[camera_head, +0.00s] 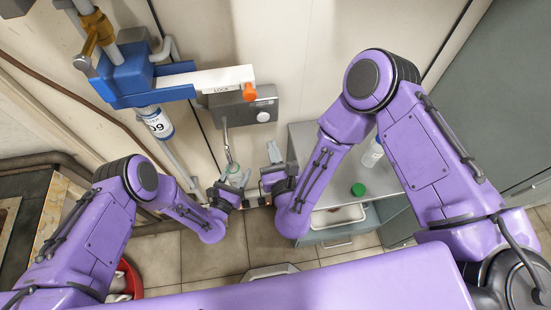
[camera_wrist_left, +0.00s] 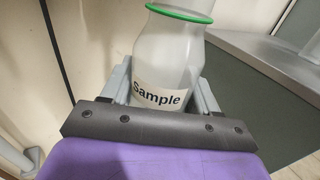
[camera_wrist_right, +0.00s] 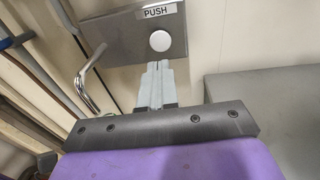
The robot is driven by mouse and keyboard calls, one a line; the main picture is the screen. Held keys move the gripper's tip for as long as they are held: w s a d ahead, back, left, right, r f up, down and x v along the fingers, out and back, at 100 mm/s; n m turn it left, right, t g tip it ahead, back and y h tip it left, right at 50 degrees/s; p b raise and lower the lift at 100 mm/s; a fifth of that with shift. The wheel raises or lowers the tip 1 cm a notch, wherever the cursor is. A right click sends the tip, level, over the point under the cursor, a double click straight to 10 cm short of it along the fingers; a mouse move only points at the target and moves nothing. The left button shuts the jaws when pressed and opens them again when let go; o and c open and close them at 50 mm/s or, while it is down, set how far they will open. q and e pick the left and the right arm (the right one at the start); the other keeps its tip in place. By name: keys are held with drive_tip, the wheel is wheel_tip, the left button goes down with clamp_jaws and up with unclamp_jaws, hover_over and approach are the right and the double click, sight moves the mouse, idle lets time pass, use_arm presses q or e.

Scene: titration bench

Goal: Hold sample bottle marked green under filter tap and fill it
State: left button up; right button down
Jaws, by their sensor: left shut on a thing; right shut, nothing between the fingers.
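The sample bottle (camera_wrist_left: 168,62), pale with a green rim and a "Sample" label, is upright between the fingers of my left gripper (camera_wrist_left: 165,92). In the head view the bottle (camera_head: 236,171) is under the bent tap spout (camera_head: 228,147), and my left gripper (camera_head: 238,183) is shut on it. Whether water is flowing cannot be seen. My right gripper (camera_wrist_right: 156,68) is shut and empty. Its fingertips are just below the round white button (camera_wrist_right: 160,41) on the grey PUSH panel (camera_wrist_right: 125,47); contact cannot be told. The bent metal tap (camera_wrist_right: 88,80) also shows in the right wrist view.
A grey cabinet (camera_head: 303,139) at the right carries a green cap (camera_head: 358,189) and a clear bottle (camera_head: 372,154). A blue filter head (camera_head: 125,78) with a white LOCK lever (camera_head: 215,82) is on the wall at the upper left. A red bucket (camera_head: 131,281) stands at the lower left.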

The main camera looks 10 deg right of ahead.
drive_tip(key=shift+s+d, duration=0.1)
drive_tip(key=shift+s, duration=1.5)
use_arm(q)
drive_tip(key=shift+s, duration=0.1)
